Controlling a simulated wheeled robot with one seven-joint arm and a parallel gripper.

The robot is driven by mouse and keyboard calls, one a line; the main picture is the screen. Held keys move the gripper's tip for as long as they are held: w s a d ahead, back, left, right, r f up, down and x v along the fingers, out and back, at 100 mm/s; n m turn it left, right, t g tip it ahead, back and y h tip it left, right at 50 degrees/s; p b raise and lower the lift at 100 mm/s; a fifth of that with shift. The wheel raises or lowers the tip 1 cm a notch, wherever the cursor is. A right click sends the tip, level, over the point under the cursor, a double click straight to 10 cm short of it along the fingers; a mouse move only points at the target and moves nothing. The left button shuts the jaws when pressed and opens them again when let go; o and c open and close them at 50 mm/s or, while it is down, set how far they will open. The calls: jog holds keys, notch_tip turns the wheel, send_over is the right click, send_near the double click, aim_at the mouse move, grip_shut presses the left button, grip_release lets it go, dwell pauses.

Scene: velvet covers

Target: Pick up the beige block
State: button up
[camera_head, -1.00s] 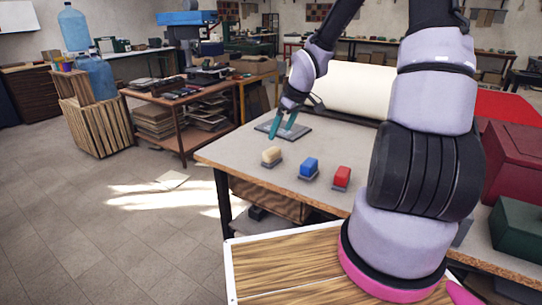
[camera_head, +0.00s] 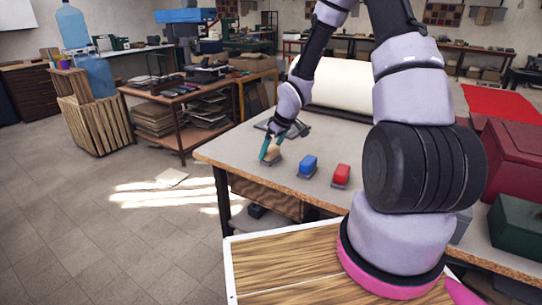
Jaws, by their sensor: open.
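The beige block (camera_head: 272,153) sits on a small grey base at the left end of a row on the table. My gripper (camera_head: 269,150), with teal fingers, is lowered at the block and points down. Its fingers are open and partly cover the block. I cannot tell whether either finger touches it.
A blue block (camera_head: 308,166) and a red block (camera_head: 341,174) sit on their own grey bases to the right on the table (camera_head: 240,150). A large cream roll (camera_head: 340,85) lies behind. A dark red box (camera_head: 515,165) and a green box (camera_head: 515,227) stand at right.

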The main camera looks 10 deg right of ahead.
aim_at(271, 148)
jog(key=c, duration=1.2)
jog(key=shift+c, duration=0.2)
notch_tip(271, 148, up, 10)
jog(key=shift+f, duration=0.1)
